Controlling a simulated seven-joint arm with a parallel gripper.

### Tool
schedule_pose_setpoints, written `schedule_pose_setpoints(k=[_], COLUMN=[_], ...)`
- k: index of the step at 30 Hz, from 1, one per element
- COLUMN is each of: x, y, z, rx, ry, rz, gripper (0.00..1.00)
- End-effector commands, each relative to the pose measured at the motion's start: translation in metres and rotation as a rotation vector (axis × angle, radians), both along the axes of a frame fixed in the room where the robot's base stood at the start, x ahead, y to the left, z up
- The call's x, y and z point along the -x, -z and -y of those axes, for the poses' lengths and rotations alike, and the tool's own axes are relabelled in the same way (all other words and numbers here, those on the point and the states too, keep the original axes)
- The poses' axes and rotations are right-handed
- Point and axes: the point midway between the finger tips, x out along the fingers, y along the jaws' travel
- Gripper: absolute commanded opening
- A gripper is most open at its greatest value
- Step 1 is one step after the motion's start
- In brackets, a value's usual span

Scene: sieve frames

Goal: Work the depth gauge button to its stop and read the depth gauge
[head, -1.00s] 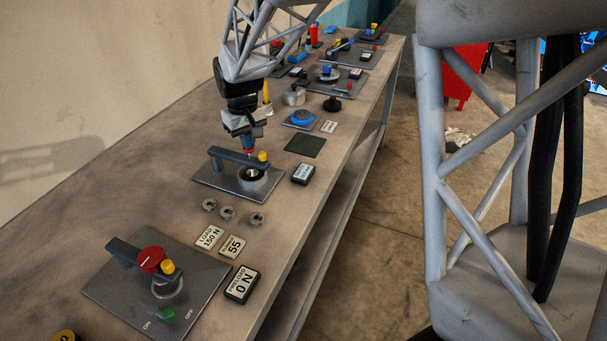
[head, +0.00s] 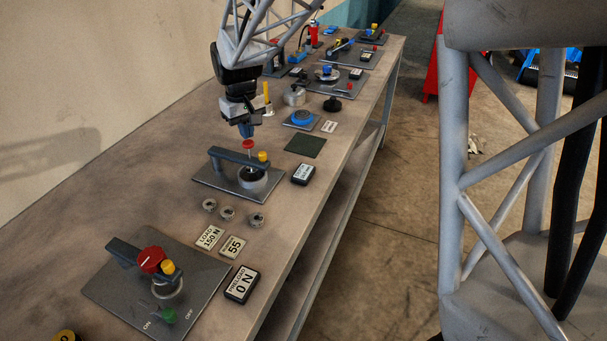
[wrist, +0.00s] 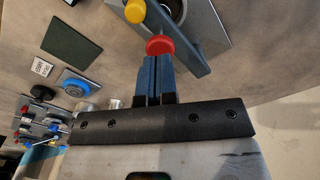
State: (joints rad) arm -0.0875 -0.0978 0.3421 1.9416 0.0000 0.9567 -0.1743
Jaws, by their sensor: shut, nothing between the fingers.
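The depth gauge stands on a grey plate (head: 208,180) with a dark bridge arm (head: 228,156), a yellow knob (head: 263,156) and a round metal cup (head: 253,180). Its red button (head: 248,143) sits above the bridge on a thin stem. In the wrist view the red button (wrist: 160,45) shows just beyond my fingertips. My gripper (head: 246,133) is shut and empty, pointing down just above the button; I cannot tell whether they touch. A small black display (head: 303,174) lies right of the plate; its text is too small to read.
Several metal rings (head: 228,213) and two label cards (head: 232,247) lie nearer. A second plate (head: 120,285) with a red dial and a preload display (head: 242,284) reading 0 N is at the front. A dark green mat (head: 305,146) and a blue round device (head: 302,118) lie beyond.

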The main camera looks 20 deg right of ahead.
Motion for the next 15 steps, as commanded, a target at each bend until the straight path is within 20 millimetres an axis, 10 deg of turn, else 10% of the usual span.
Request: schedule_pose_setpoints(k=[15], x=[-0.0001], y=[-0.0093], z=[-0.0001], rx=[0.0], ry=[0.0], rz=[0.001], gripper=[0.0])
